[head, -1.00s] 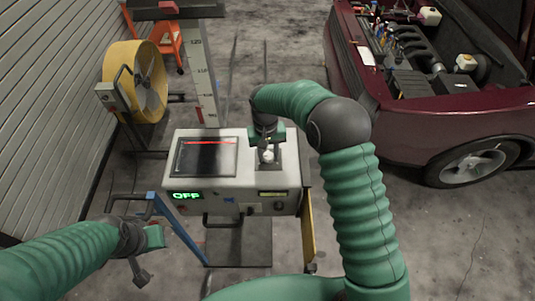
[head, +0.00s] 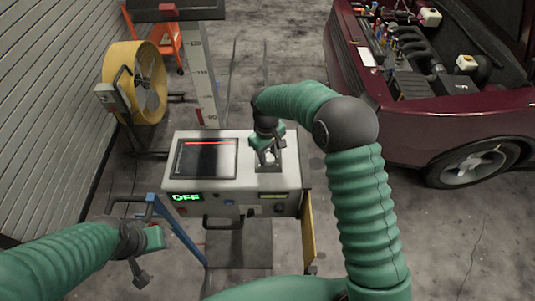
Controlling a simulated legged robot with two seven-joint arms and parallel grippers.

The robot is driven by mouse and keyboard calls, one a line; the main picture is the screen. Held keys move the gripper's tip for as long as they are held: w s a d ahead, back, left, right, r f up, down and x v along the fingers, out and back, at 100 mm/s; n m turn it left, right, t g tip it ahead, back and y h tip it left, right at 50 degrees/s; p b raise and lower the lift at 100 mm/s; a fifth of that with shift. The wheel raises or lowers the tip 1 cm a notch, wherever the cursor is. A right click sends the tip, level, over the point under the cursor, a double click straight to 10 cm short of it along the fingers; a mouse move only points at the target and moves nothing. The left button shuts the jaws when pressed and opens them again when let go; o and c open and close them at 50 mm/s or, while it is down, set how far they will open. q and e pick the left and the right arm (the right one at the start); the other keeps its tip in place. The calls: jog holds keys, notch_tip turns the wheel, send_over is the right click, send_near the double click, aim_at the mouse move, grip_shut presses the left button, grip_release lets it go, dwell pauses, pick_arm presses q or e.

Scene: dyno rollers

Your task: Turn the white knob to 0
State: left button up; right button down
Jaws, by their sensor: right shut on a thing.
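The white knob (head: 269,157) sits on a dark plate on the right part of the top of the grey control console (head: 216,176). My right gripper (head: 268,153) reaches down over the knob and is shut on it. The gripper's fingers cover part of the knob, and its pointer and scale marks are too small to read. A green display on the console front (head: 186,197) reads OFF. My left gripper (head: 146,262) hangs at the lower left, away from the console; its finger opening is not clear.
A dark screen (head: 207,158) with a red line lies on the console top, left of the knob. A yellow fan (head: 148,85) stands at the back left. A dark red car (head: 450,125) with its engine bay open stands at the right. Bare floor lies between.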

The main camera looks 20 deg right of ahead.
jog(key=shift+s+f, duration=0.1)
jog(key=c, duration=1.4)
grip_release()
jog(key=o, duration=0.4)
jog(key=shift+d, duration=0.1)
notch_tip(320, 180, up, 17)
jog(key=b, duration=0.3)
jog(key=shift+a, duration=0.35)
jog(key=shift+s+f, duration=0.1)
jog(key=shift+f, duration=0.05)
